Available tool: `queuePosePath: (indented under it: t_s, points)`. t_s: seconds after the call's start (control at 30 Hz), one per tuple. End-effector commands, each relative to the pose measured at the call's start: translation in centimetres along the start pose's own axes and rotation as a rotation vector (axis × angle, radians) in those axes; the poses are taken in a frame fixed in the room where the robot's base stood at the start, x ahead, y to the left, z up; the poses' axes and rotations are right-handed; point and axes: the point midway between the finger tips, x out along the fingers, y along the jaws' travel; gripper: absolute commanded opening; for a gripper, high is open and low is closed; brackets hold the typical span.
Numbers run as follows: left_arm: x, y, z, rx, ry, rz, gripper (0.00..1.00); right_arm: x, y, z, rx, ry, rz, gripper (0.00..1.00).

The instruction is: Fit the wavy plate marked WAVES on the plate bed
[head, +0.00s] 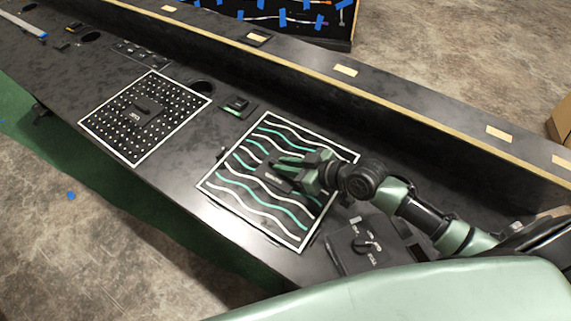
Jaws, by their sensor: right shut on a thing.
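The wavy plate (257,199) is a dark square with a white border and white and green wavy lines. It lies about flat at the middle of the dark console. My right gripper (283,171) comes in from the right and is shut on the dark handle block at the plate's middle. The lettering on the block is too small to read surely. The gripper and wrist hide part of the plate's right side. I cannot tell whether the plate sits down in its bed or just above it. My left gripper is not in view.
A square plate with white dots and a handle (145,116) lies to the left. A small switch panel (238,105) is behind the wavy plate, and a knob panel (362,245) is to its right. A raised ledge (330,85) runs along the console's back.

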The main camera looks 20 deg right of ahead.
Motion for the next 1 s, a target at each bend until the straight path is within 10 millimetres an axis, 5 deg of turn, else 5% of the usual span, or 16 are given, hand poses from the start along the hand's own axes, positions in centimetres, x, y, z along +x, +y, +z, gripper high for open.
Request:
queuePosePath:
  t_s: [0.7, 0.73, 0.8, 1.0]
  points:
    - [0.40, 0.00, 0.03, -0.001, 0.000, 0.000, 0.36, 0.24, 0.06, 0.17, -0.001, 0.007, 0.001, 0.00]
    - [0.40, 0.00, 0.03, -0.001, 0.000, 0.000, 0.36, 0.24, 0.06, 0.17, -0.001, 0.007, 0.001, 0.20]
    - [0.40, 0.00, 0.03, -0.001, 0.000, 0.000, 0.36, 0.24, 0.06, 0.20, -0.001, 0.006, 0.001, 0.39]
    - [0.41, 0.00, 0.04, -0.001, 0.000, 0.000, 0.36, 0.26, 0.02, 0.35, 0.000, 0.003, 0.001, 0.40]
